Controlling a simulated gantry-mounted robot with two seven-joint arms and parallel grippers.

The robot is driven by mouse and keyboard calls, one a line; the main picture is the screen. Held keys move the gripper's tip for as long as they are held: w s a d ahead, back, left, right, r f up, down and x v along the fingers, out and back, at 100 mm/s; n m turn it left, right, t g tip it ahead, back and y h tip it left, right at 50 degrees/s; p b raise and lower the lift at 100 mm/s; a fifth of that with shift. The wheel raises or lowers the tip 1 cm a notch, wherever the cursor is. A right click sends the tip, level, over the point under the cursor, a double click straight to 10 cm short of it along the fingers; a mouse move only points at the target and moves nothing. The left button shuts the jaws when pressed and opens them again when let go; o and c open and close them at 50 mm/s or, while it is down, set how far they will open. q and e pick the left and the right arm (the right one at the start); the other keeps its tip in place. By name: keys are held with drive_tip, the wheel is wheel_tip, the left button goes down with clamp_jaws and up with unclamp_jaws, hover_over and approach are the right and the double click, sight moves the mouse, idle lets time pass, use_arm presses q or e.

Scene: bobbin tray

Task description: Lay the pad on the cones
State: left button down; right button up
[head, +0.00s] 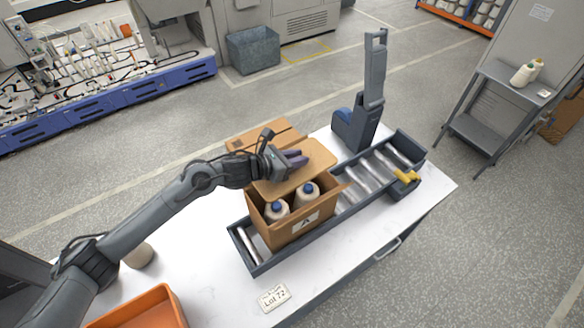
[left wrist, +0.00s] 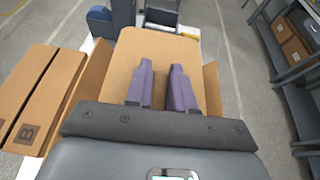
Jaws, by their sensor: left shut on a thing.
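The pad (head: 312,166) is a flat tan cardboard sheet with rounded corners. My left gripper (head: 296,159) is shut on it, and it is over the back part of the open carton A (head: 291,234). In the left wrist view the pad (left wrist: 185,40) stretches out beyond the purple fingers (left wrist: 168,85), between the carton's side flaps. Two cones (head: 277,209) with blue tops show in the front of the carton; the pad hides the rest of the inside. I cannot tell whether the pad touches any cones.
Carton A stands on a roller conveyor (head: 240,236) on the white table (head: 222,284). A closed carton B (left wrist: 38,92) is behind it. A grey upright post (head: 374,85) stands at the back, an orange bin (head: 150,308) at the front left, and a lot card (head: 274,296) at the front.

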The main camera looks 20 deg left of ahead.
use_arm(q)
drive_tip(key=shift+f, duration=0.4)
drive_tip(key=shift+f+b, duration=1.5)
drive_tip(key=shift+f, duration=1.15)
wheel_tip(320, 180, down, 8)
drive_tip(key=b, duration=0.6)
drive_tip(key=shift+r, duration=0.2)
drive_tip(key=c, duration=0.9)
unclamp_jaws()
